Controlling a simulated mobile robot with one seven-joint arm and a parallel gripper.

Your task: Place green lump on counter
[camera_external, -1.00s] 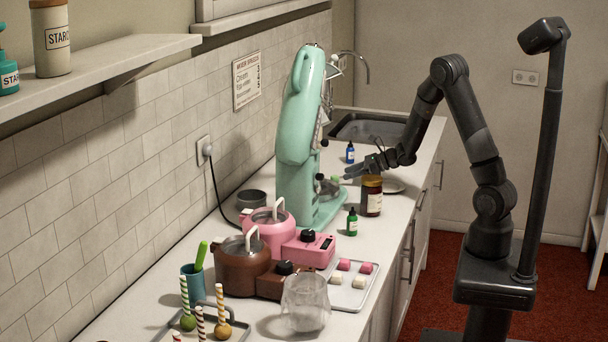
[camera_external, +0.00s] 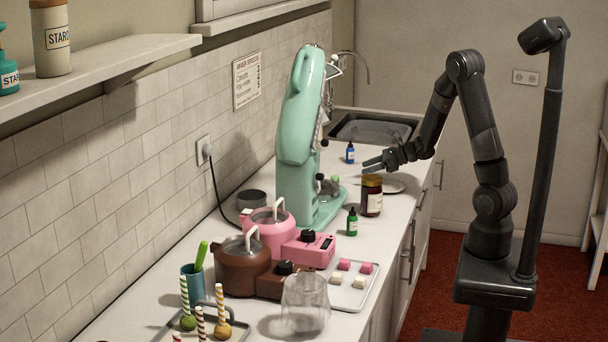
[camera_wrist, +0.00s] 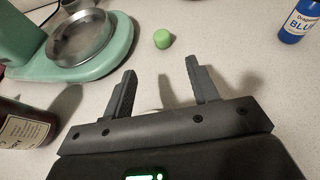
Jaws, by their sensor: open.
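The green lump (camera_wrist: 163,38) sits on the pale speckled counter (camera_wrist: 235,75), just right of the mint mixer's base (camera_wrist: 105,62), apart from it. In the external view the lump (camera_external: 335,179) is a small green spot behind the mixer's base. My gripper (camera_wrist: 158,80) is open, its two black fingers apart with nothing between them. The lump lies beyond the fingertips in the wrist view. In the external view my gripper (camera_external: 370,165) hovers above the counter near the brown jar.
A blue bottle (camera_wrist: 299,20) stands right of the lump. A green bottle (camera_external: 352,222) stands in front. Bare counter lies between lump and blue bottle.

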